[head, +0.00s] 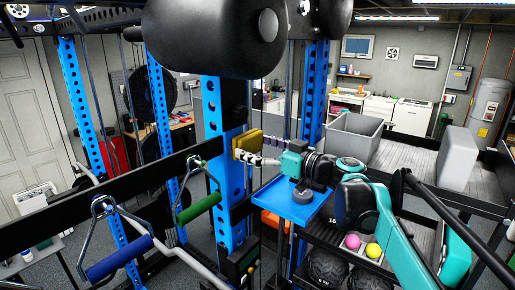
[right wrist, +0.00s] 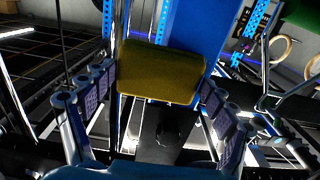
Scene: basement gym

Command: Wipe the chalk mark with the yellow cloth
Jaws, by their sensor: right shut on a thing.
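The yellow cloth (head: 248,141) is a thick folded block in the head view, held at the end of my right gripper (head: 243,153) against or just in front of the broad blue rack upright (head: 212,110). In the right wrist view the cloth (right wrist: 160,72) lies across between the two fingers of my right gripper (right wrist: 160,82), which are shut on its sides. A blue surface (right wrist: 200,28) is right behind it. Whether the cloth touches the upright I cannot tell. I see no chalk mark; the cloth may cover it. My left gripper is not in view.
A blue tray (head: 284,212) sits below my right wrist. Cable handles, one green (head: 197,208) and one blue (head: 119,257), hang at the left. A black padded roller (head: 215,32) juts out above. A pink ball (head: 352,241) and a yellow ball (head: 373,250) lie lower right.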

